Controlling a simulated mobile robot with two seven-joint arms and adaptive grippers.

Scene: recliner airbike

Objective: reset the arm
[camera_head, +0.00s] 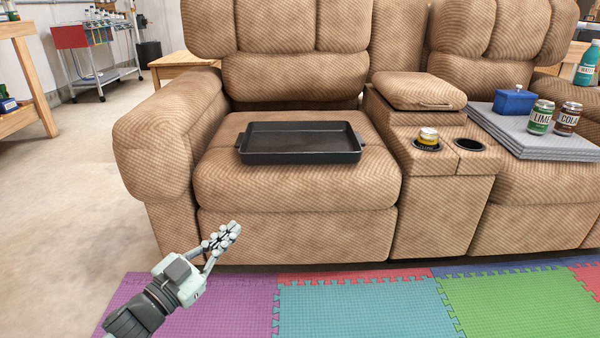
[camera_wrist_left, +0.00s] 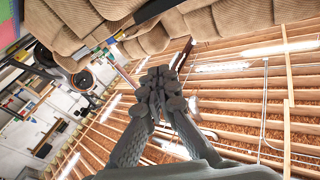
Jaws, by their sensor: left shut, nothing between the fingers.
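My left arm comes in from the lower left of the head view. My left gripper (camera_head: 229,232) is shut and empty, in front of the recliner's left seat and above the floor mats. In the left wrist view its fingers (camera_wrist_left: 160,82) are together with nothing between them, and the recliner (camera_wrist_left: 110,15) shows upside down at the top. The recliner (camera_head: 300,220) fills the middle of the head view. My right gripper is not in either view.
A black tray (camera_head: 300,156) lies on the left seat. A yellow-topped can (camera_head: 428,138) stands in the console cup holder. A lime can (camera_head: 540,117), a cola can (camera_head: 567,118) and a blue box (camera_head: 514,101) sit on a grey folded blanket (camera_head: 530,138). Coloured mats (camera_head: 360,308) cover the floor.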

